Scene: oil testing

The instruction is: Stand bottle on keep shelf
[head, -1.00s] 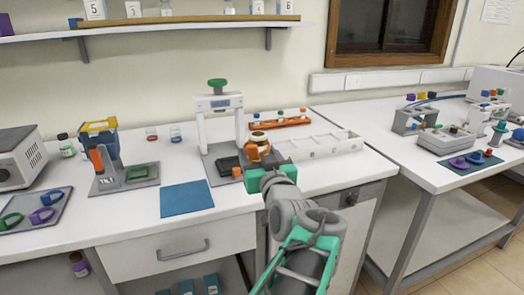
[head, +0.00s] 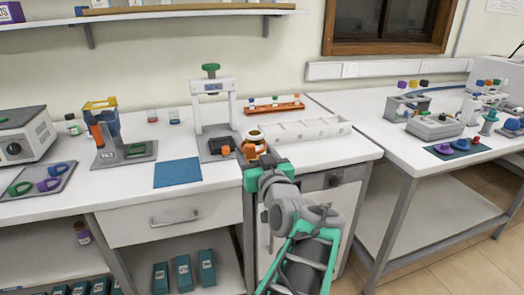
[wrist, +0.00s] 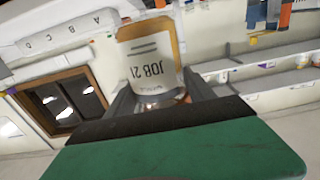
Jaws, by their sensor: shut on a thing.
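My gripper (head: 256,150) is shut on a bottle (head: 254,136), held above the front of the bench, in front of the press-like stand. In the wrist view, the bottle (wrist: 150,62) sits between the fingers (wrist: 160,98). It has amber sides and a white label reading "JOB 21" upside down. A wall shelf (head: 190,14) runs along the top left. An open lower shelf (head: 135,275) lies under the bench. I cannot tell which shelf is the keep shelf.
The bench holds a blue mat (head: 178,173), a stand with a green knob (head: 211,100), a white divided tray (head: 300,131) and an orange rack (head: 274,107). Teal boxes (head: 184,272) and a purple-capped bottle (head: 82,230) are below. A second table (head: 440,172) stands right.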

